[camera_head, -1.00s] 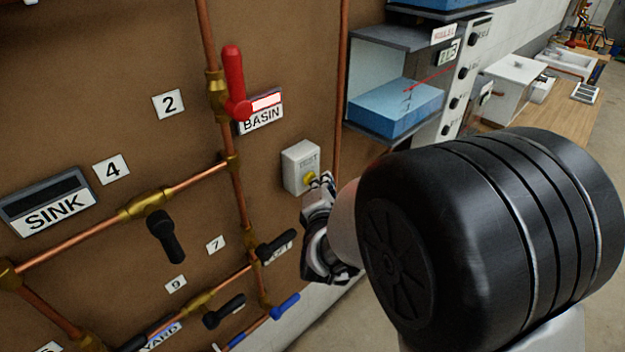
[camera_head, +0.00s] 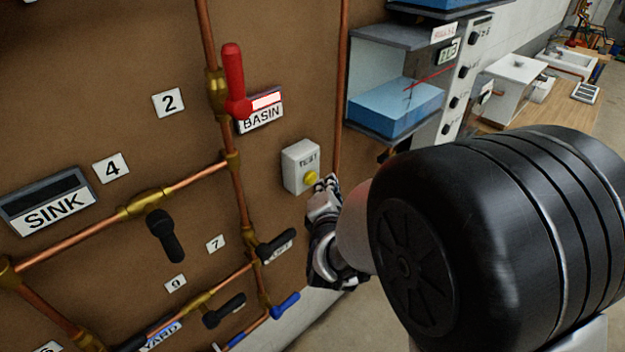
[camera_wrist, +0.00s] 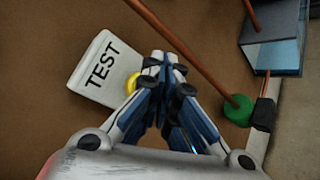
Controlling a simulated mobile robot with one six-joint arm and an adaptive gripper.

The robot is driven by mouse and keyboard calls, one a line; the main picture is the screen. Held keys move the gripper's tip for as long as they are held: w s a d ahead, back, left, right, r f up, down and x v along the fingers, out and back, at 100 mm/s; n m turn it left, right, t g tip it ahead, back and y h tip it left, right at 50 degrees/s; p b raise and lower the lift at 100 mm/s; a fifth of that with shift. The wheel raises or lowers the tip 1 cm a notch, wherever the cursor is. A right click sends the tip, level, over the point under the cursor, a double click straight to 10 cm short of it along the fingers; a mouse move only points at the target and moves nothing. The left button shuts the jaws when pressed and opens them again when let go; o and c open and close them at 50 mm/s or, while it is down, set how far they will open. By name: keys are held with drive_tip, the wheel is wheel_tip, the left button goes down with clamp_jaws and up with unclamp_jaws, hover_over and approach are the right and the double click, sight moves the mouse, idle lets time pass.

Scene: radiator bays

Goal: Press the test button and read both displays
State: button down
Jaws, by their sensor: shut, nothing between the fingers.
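The grey TEST box (camera_head: 297,160) with its round yellow button (camera_head: 311,178) is on the brown board. In the wrist view the TEST box (camera_wrist: 98,72) is at left, and my fingers partly hide the yellow button (camera_wrist: 133,84). My gripper (camera_head: 328,184) is shut and empty, just right of the button; its fingertips (camera_wrist: 164,60) show close together in the wrist view. The head view shows no clear contact. The BASIN display (camera_head: 266,102) is lit pale with a reddish edge. The SINK display (camera_head: 44,190) is dark. I can read no text on either.
Copper pipes (camera_head: 183,179) with a red lever (camera_head: 233,75), black levers (camera_head: 165,236) and a blue lever (camera_head: 285,305) run left of the box. A vertical pipe (camera_head: 341,90) passes close to my gripper. A blue water tank (camera_head: 395,107) stands right.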

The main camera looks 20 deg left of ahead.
drive_tip(key=shift+d, duration=0.15)
drive_tip(key=shift+s+d+b, duration=0.15)
drive_tip(key=shift+s+d, duration=0.15)
drive_tip(key=shift+d, duration=0.45)
drive_tip(key=shift+s+d+b, duration=0.1)
drive_tip(key=shift+s+d, duration=0.25)
drive_tip(key=shift+d, duration=0.35)
drive_tip(key=shift+s+d+b, duration=0.15)
drive_tip(key=shift+s+d, duration=0.15)
drive_tip(key=shift+d, duration=0.45)
drive_tip(key=s+d+r+m+g+h, duration=0.1)
drive_tip(key=s+d+r+m+g, duration=0.15)
drive_tip(key=d+m, duration=0.5)
drive_tip(key=s+d+r+m+g+h, duration=0.2)
drive_tip(key=s+d+m, duration=0.1)
drive_tip(key=d+m, duration=0.4)
drive_tip(key=s+d+m+g+h, duration=0.1)
drive_tip(key=s+d+m+g, duration=0.1)
drive_tip(key=s+d+m, duration=0.5)
drive_tip(key=s+d+m+g+h, duration=0.2)
drive_tip(key=s+d+m, duration=0.5)
drive_tip(key=s, duration=0.7)
drive_tip(key=shift+d+g, duration=0.5)
drive_tip(key=shift+g, duration=0.05)
drive_tip(key=shift+a, duration=0.15)
